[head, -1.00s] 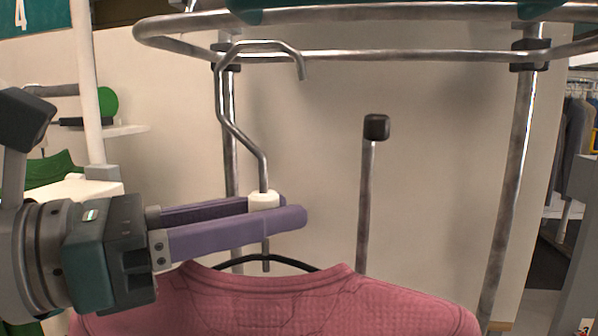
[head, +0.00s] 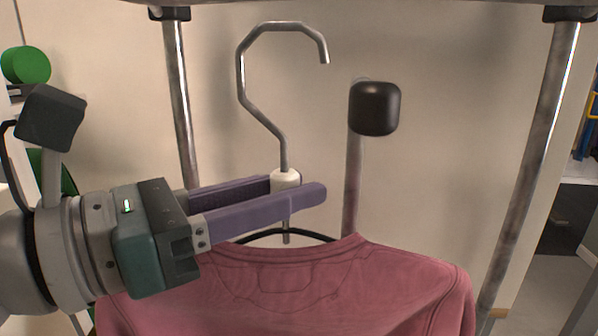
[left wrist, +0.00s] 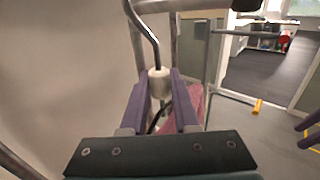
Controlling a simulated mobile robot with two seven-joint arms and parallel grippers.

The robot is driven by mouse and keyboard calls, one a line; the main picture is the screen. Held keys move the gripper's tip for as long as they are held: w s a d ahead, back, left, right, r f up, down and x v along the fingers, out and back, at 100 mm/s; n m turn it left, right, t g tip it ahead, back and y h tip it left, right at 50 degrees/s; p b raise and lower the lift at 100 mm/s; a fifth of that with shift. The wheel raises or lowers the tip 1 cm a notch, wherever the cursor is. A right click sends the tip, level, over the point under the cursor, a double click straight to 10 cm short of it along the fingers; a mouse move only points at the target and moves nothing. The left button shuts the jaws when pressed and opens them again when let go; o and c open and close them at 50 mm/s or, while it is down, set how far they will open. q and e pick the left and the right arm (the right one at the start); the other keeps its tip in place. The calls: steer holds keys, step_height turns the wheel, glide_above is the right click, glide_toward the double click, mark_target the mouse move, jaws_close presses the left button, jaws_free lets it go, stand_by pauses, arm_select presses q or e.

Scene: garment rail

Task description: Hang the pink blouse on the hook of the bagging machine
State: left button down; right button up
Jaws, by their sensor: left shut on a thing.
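The pink blouse (head: 330,285) hangs on a black hanger (head: 285,235) at the bottom of the head view. The hanger's metal hook (head: 242,75) rises above it, its open end to the right. My left gripper (head: 300,186) is shut on the white collar (head: 285,180) below this hook; the collar also shows between the fingers in the left wrist view (left wrist: 158,82). A rod with a black end cap (head: 375,108), seemingly the bagging machine's hook, stands right of the hanger hook, apart from it.
Metal uprights of the machine stand at left (head: 180,95) and right (head: 530,160). A green round object (head: 27,66) is at far left. The left wrist view shows open floor (left wrist: 240,125) at right.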

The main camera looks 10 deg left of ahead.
mark_target(350, 234)
arm_select(q)
steer(key=d, duration=0.2)
steer(key=w+d+p, duration=0.1)
steer(key=d, duration=0.1)
steer(key=d+p, duration=0.1)
steer(key=shift+w+d+r, duration=0.15)
steer(key=shift+w+d, duration=0.1)
steer(key=shift+d, duration=0.15)
steer(key=shift+d+f+b, duration=0.15)
steer(key=shift+f+b, duration=0.95)
steer(key=shift+f, duration=0.25)
steer(key=c, duration=0.6)
jaws_free()
